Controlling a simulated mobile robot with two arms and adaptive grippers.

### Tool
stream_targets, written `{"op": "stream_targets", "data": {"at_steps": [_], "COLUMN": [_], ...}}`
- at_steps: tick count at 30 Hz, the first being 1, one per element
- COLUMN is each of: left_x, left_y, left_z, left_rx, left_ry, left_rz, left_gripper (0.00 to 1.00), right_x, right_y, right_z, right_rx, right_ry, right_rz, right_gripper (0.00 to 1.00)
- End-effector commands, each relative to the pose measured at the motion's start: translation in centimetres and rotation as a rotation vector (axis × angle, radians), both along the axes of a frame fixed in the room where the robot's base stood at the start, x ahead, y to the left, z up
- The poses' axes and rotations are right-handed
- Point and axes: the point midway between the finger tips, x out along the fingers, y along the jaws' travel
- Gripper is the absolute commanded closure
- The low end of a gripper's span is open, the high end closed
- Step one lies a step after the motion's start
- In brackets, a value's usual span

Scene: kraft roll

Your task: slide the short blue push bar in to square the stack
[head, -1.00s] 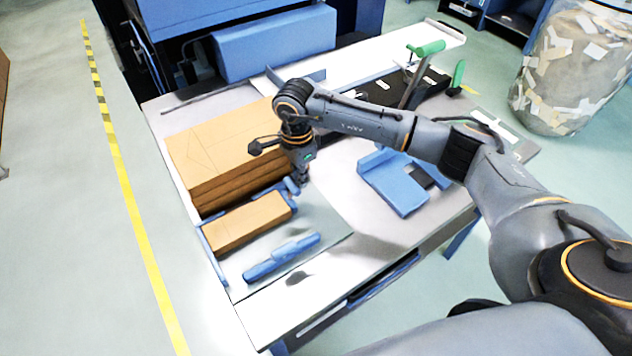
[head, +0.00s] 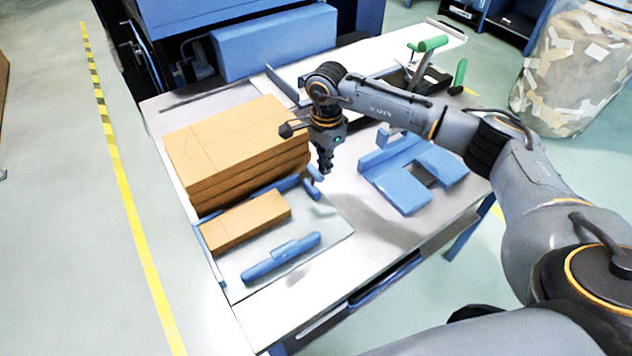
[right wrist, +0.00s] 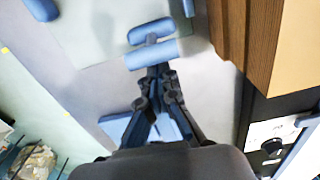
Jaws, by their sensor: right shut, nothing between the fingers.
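The short blue push bar (head: 312,190) lies on the table just off the near right corner of the tall brown stack (head: 235,150). It has a raised blue grip piece and also shows in the right wrist view (right wrist: 151,54). My right gripper (head: 326,170) points down beside the bar, on its right, with shut, empty fingers. In the right wrist view the fingertips (right wrist: 158,72) are at the bar's near edge; I cannot tell whether they touch it. The stack's side (right wrist: 258,45) shows at the right there. My left gripper is out of view.
A smaller brown stack (head: 245,220) and a longer blue bar (head: 281,258) lie toward the front. A blue holder (head: 402,190) stands to the right. A green-handled lever (head: 432,44) is at the back. Bare table lies between gripper and holder.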

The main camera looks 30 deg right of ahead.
Motion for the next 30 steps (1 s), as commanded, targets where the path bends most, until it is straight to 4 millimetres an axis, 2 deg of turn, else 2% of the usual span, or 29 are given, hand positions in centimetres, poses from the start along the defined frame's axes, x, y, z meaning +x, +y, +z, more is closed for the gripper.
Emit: {"op": "stream_targets", "data": {"at_steps": [5, 23, 30], "left_x": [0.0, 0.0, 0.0], "left_y": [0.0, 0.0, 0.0], "left_z": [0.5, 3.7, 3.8], "left_rx": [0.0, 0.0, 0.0], "left_ry": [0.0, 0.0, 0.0], "left_rz": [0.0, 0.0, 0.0], "left_gripper": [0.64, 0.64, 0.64], "right_x": [0.0, 0.0, 0.0], "right_y": [0.0, 0.0, 0.0], "right_z": [0.8, 6.7, 7.0], "right_rx": [0.0, 0.001, 0.0], "right_ry": [-0.001, -0.001, 0.0], "right_rz": [0.0, -0.001, -0.001], "right_gripper": [1.0, 1.0, 1.0]}}
